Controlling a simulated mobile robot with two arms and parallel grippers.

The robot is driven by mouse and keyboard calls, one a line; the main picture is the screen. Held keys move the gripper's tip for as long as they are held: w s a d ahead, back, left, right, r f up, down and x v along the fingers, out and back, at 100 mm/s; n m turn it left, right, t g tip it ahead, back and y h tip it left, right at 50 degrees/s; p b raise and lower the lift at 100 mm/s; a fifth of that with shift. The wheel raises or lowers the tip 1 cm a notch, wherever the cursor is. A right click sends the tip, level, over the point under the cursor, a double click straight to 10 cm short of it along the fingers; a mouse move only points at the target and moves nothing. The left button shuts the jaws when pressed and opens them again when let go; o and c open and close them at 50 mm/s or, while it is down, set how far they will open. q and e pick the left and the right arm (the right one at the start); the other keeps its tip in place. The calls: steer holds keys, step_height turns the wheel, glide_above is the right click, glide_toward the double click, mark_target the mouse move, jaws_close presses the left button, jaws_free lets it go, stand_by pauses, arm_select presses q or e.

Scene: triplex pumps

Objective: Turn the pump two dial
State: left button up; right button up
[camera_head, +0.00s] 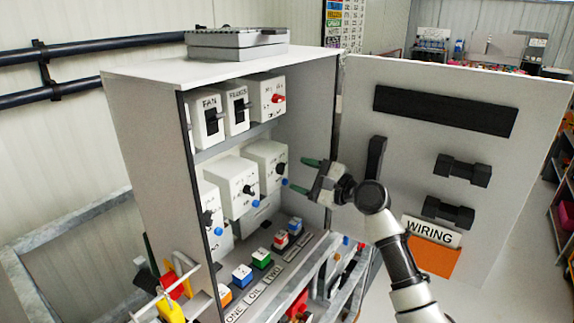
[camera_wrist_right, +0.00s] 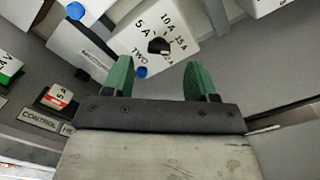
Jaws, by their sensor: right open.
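The pump two dial is a black knob (camera_wrist_right: 158,45) on a white box (camera_wrist_right: 178,28) marked TWO, with 5 A, 10 A and 15 A around it in the right wrist view. In the head view it appears to be the black knob (camera_head: 281,168) on the right box of the cabinet's middle row. A blue button (camera_wrist_right: 141,71) sits below it. My right gripper (camera_head: 305,176) is open and empty, to the right of the box. In the wrist view its green fingertips (camera_wrist_right: 160,77) point toward the dial, apart from it. My left gripper does not show.
The grey cabinet (camera_head: 145,130) stands open, its door (camera_head: 425,160) behind and right of my right arm. Switch boxes (camera_head: 205,118) fill the upper row. A lower panel carries coloured buttons (camera_head: 262,259). Another dial box (camera_head: 232,180) stands left of the dial.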

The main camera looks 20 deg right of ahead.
mark_target(283, 169)
steer(key=shift+p+x, duration=0.55)
steer(key=shift+x, duration=1.8)
